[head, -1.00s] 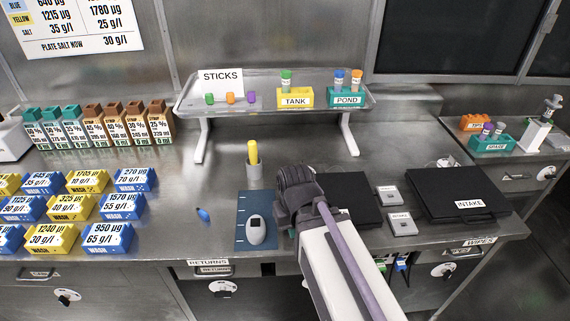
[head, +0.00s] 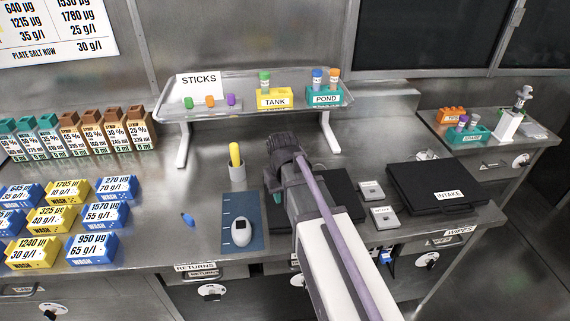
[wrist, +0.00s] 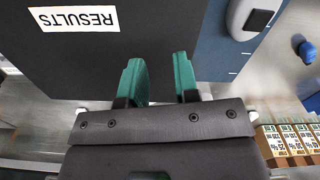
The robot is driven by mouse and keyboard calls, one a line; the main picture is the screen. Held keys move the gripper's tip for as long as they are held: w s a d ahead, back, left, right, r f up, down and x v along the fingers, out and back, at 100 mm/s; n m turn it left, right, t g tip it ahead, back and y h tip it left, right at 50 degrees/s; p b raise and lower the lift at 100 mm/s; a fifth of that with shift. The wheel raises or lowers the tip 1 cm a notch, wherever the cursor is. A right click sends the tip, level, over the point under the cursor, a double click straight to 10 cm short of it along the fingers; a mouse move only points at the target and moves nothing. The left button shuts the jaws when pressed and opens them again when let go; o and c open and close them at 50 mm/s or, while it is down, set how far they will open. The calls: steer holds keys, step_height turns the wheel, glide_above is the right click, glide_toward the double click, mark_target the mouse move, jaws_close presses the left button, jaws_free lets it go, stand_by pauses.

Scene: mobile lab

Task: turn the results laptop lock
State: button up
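The results laptop is a closed black slab (head: 343,194) on the bench, partly hidden behind my arm in the head view. In the wrist view its dark lid (wrist: 90,60) carries an upside-down RESULTS label. My gripper (head: 277,198) points down at the laptop's left side, with a bit of teal finger showing. In the wrist view the two teal fingers of my gripper (wrist: 160,76) are apart with nothing between them, by the lid's edge. I cannot make out the lock in either view, nor whether the fingers touch the laptop.
A blue mat (head: 237,207) with a white handheld device (head: 241,231) lies left of the laptop. Two small grey boxes (head: 371,191) and the INTAKE laptop (head: 445,185) are to the right.

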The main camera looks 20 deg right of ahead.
steer(key=shift+o, duration=1.4)
steer(key=w+d+n, duration=0.3)
steer(key=w, duration=0.5)
steer(key=w+d+r+n, duration=0.1)
steer(key=w+d+n, duration=0.2)
steer(key=w, duration=0.6)
steer(key=shift+w+d+p, duration=0.25)
steer(key=shift+d+p, duration=0.1)
steer(key=shift+d, duration=0.4)
steer(key=o, duration=0.3)
steer(key=w+n, duration=0.2)
steer(key=w+d+n, duration=0.1)
steer(key=n, duration=0.1)
steer(key=w+d+n, duration=0.1)
steer(key=w+n, duration=0.1)
steer(key=shift+w+n, duration=0.3)
steer(key=shift+n, duration=0.1)
steer(key=shift+o, duration=1)
steer(key=n, duration=0.2)
steer(key=shift+s+a+n, duration=0.2)
steer(key=shift+s+n, duration=0.1)
step_height(320, 180, down, 11)
steer(key=b, duration=1.1)
steer(key=shift+r, duration=0.1)
steer(key=shift+c, duration=0.4)
steer(key=c, duration=0.8)
